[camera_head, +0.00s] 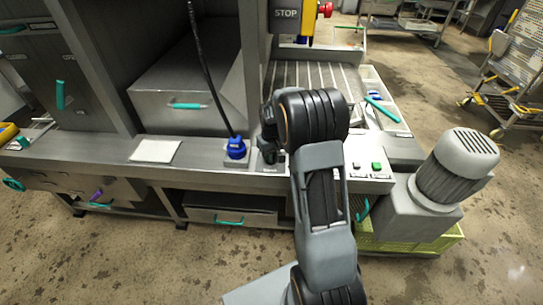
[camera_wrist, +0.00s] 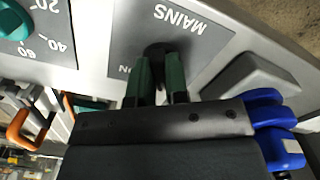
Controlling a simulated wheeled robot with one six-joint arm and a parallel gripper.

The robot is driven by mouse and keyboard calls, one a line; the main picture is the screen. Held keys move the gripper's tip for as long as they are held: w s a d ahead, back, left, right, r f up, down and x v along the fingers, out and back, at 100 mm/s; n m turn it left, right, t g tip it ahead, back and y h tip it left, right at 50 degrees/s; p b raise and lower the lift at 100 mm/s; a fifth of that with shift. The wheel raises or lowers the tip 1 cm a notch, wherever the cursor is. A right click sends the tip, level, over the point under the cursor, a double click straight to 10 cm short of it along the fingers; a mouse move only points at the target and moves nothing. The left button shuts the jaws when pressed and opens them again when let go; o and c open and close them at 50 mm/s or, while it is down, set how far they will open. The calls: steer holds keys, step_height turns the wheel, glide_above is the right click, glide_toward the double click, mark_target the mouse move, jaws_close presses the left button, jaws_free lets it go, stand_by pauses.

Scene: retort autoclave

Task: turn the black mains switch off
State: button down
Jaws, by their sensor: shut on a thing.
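The black mains switch (camera_wrist: 156,49) sits on a grey plate (camera_wrist: 190,42) lettered MAINS, which reads upside down in the wrist view. My gripper (camera_wrist: 160,65) has its two dark green fingers shut on the switch, one on each side. The fingers hide much of the switch, so its exact angle is hard to tell. Part of an ON mark shows beside the left finger. In the head view my gripper (camera_head: 269,147) is down at the panel ledge, and my arm hides the switch.
A blue plug (camera_head: 236,148) with a black cable stands left of my gripper. A teal dial (camera_wrist: 13,22) is on the same panel. A green button (camera_head: 377,167) and a grey motor (camera_head: 458,165) are to the right. A white sheet (camera_head: 155,151) lies on the ledge.

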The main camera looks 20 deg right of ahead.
steer(key=shift+d+n, duration=0.1)
steer(key=shift+n, duration=1.3)
steer(key=c, duration=1.1)
jaws_free()
steer(key=shift+r, duration=0.1)
step_height(320, 180, up, 14)
steer(key=shift+f, duration=0.15)
